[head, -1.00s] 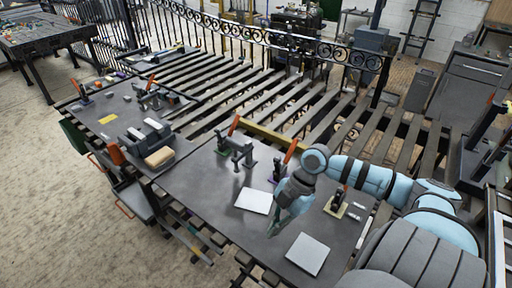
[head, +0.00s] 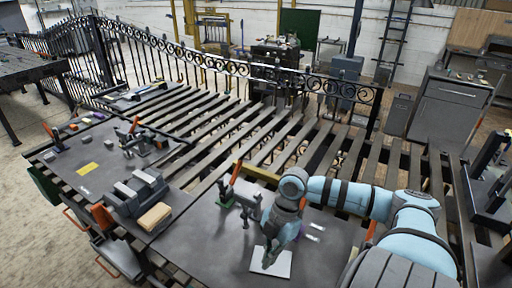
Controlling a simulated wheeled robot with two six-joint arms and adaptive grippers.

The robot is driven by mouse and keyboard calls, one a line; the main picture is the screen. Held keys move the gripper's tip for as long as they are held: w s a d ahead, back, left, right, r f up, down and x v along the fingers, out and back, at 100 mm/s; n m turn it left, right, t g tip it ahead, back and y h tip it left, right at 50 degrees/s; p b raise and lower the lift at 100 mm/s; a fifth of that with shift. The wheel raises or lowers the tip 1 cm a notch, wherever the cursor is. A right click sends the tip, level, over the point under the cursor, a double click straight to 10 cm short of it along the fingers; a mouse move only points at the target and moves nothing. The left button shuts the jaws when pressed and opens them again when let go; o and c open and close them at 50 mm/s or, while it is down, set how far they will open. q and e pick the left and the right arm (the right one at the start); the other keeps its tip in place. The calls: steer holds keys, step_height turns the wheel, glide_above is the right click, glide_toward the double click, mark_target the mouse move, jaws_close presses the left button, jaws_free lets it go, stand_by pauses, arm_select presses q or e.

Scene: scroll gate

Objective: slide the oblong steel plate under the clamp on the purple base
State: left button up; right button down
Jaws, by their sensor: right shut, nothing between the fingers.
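A pale flat plate (head: 284,266) lies on the dark bench top. My right gripper (head: 268,264) points down over this plate and covers part of it. Its fingers are together, with nothing seen between them; I cannot tell whether the tips touch the plate. An orange clamp handle (head: 302,203) shows beside my right wrist. Another clamp (head: 247,205) stands to the left of the gripper, near a further orange handle (head: 236,172). My left gripper is not in view.
A grey block fixture (head: 134,192) with a tan block (head: 154,217) stands on the bench to the left. Dark slats (head: 210,122) and an ornate iron gate (head: 200,62) lie beyond. Bare bench top shows left of the plate.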

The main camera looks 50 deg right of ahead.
steer(key=f, duration=0.1)
steer(key=b, duration=0.1)
glide_above(269, 283)
steer(key=a, duration=0.2)
steer(key=f, duration=0.4)
steer(key=shift+s+d+f, duration=0.1)
steer(key=shift+s+f, duration=0.15)
steer(key=shift+s, duration=0.1)
steer(key=x, duration=0.2)
steer(key=b+x, duration=0.1)
steer(key=x, duration=0.1)
steer(key=shift+w, duration=0.35)
steer(key=d+p, duration=0.1)
steer(key=d, duration=0.2)
steer(key=shift+w+d+r, duration=0.1)
steer(key=shift+d+r, duration=0.05)
steer(key=shift+d, duration=0.4)
steer(key=shift+s+d, duration=0.1)
steer(key=shift+s, duration=0.15)
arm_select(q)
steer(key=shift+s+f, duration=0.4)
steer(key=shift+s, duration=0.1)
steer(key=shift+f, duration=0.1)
arm_select(e)
steer(key=shift+w, duration=0.15)
